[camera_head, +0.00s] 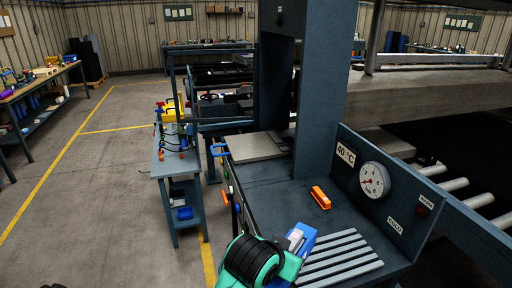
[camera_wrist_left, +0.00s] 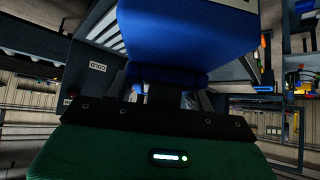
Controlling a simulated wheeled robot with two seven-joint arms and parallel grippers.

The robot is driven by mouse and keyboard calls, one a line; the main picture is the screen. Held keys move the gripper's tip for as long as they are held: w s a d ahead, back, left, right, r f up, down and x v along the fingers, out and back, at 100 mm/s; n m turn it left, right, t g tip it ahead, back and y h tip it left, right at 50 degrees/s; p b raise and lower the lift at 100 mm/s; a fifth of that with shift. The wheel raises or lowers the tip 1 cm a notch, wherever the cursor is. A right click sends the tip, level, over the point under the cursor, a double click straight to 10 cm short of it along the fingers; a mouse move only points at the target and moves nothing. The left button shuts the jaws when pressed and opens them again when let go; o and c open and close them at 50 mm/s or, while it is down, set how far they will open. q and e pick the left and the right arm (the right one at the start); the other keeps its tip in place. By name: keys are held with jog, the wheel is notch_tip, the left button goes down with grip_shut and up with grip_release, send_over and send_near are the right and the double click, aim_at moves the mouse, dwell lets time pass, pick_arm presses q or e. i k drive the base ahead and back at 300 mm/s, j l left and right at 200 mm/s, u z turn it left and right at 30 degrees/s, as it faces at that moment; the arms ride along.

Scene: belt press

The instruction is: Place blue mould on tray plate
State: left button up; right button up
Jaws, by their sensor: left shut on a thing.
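The blue mould (camera_head: 303,236) is in my left gripper (camera_head: 290,246) at the lower middle of the head view, over or beside the left end of the slatted rack. In the left wrist view the blue mould (camera_wrist_left: 188,35) fills the top middle, in front of the gripper (camera_wrist_left: 165,97), which is shut on it. A flat grey plate (camera_head: 258,147), which looks like the tray plate, lies beside the press column, with a blue handle at its left. It is farther back than the mould and appears empty. My right gripper is not in view.
A grey slatted rack (camera_head: 335,262) lies at the front of the press table (camera_head: 275,185). An orange piece (camera_head: 320,197) lies behind it. The press column (camera_head: 322,90) rises beside the plate. A panel with a gauge (camera_head: 373,181) borders the right. A side bench (camera_head: 172,160) stands left.

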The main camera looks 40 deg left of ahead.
aim_at(257, 143)
jog(key=z, duration=1.1)
jog(key=k+j+z, duration=0.1)
jog(key=j+z, duration=0.2)
jog(key=k+j+z, duration=0.1)
jog(key=j+z, duration=0.25)
jog(key=j, duration=0.15)
jog(key=k+j, duration=0.2)
jog(key=j, duration=0.3)
jog(key=k+j, duration=0.15)
jog(key=j, duration=0.35)
jog(key=k+j, duration=0.2)
jog(key=j, duration=0.3)
jog(key=k+j, duration=0.2)
jog(key=j, duration=0.3)
jog(key=k+j, duration=0.15)
jog(key=j, duration=0.35)
jog(key=k+j, duration=0.2)
jog(key=j, duration=0.3)
jog(key=k+j, duration=0.2)
jog(key=j, duration=0.3)
jog(key=k+j, duration=0.15)
jog(key=j, duration=0.35)
